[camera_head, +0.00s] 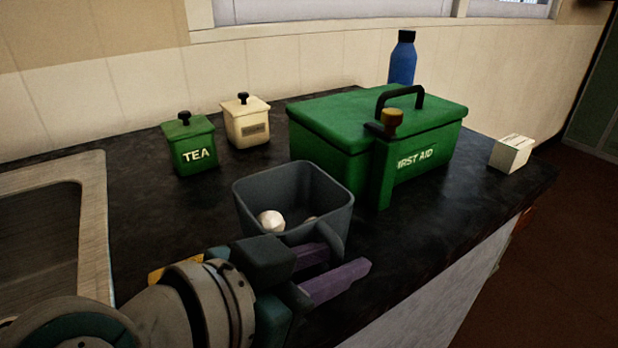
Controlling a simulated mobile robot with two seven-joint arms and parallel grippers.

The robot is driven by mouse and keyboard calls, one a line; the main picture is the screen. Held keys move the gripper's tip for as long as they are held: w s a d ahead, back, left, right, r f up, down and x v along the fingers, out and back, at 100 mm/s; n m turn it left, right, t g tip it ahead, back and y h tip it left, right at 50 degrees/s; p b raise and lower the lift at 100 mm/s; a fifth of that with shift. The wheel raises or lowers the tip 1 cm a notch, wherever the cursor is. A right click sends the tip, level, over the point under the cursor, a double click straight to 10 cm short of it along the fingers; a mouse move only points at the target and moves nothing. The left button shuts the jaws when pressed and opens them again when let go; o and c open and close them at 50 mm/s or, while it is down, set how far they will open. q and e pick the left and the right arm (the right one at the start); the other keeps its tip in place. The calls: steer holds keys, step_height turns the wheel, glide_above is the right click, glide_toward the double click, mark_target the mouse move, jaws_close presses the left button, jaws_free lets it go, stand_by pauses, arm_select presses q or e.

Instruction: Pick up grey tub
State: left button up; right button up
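The grey tub (262,205) stands upright on the dark worktop, open at the top, with a white round thing (271,221) inside. Its curved grey handle (334,238) sticks out at the near right side. My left gripper (343,264) is in front of the tub at this handle. Its two purple fingers are apart and point right. The handle's lower end appears to lie between them; I cannot tell whether they touch it. The tub's lower front is hidden behind the gripper. My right gripper is not in view.
A green first aid box (330,155) stands close behind the tub, with a green upright (383,170) at its front. A green tea tin (190,146), cream tin (246,122), blue bottle (402,62) and white box (511,153) stand around. A sink (95,205) is at left.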

arm_select(q)
jaws_close()
stand_by(1.3)
